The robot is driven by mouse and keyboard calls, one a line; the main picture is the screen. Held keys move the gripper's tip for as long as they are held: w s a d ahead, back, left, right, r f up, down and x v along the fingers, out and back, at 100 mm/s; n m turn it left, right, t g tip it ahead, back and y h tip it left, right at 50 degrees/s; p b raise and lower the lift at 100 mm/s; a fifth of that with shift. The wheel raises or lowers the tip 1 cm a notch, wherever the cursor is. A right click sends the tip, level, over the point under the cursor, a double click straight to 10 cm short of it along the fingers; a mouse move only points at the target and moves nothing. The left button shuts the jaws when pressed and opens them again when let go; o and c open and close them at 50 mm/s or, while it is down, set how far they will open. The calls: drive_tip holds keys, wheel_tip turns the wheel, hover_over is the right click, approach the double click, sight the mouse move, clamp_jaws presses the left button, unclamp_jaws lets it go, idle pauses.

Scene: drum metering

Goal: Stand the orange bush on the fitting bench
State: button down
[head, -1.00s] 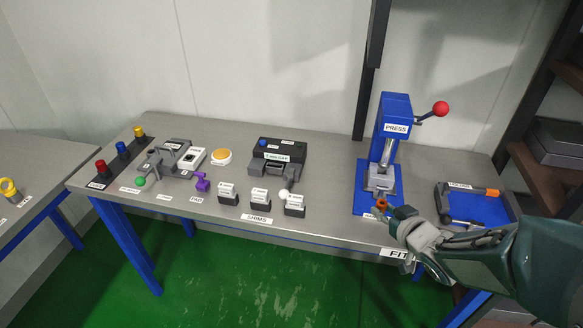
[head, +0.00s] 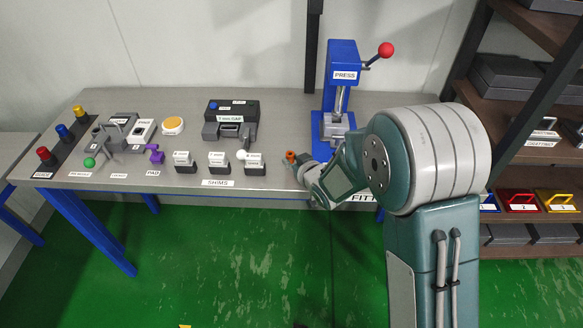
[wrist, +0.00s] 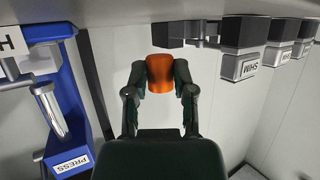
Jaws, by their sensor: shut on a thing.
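The orange bush (head: 290,156) is small and round. My gripper (head: 302,164) is shut on it near the front edge of the long grey bench (head: 280,122), left of the blue press. The wrist view also shows the orange bush (wrist: 161,74) between the two fingers of my gripper (wrist: 160,88), with the bench surface along the top of that picture. I cannot tell whether the bush touches the bench. A bench-edge label starting with "FIT" (head: 363,198) is partly hidden by my arm.
The blue press (head: 342,75) with a red-knobbed lever stands behind my gripper. Several shim blocks (head: 218,162) stand to the left, and a dark gauge (head: 230,120) stands behind them. Shelves (head: 530,135) rise on the right. My arm hides the bench's right end.

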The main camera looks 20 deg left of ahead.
wheel_tip(320, 180, down, 3)
drive_tip(key=shift+d+f, duration=0.1)
drive_tip(key=shift+d, duration=0.05)
drive_tip(key=shift+c, duration=2.3)
unclamp_jaws()
drive_tip(key=shift+a, duration=0.25)
drive_tip(key=shift+d, duration=0.1)
drive_tip(key=shift+d, duration=0.15)
drive_tip(key=v, duration=1.1)
drive_tip(key=shift+s+d, duration=0.15)
drive_tip(key=shift+s, duration=0.25)
drive_tip(key=shift+r, duration=0.2)
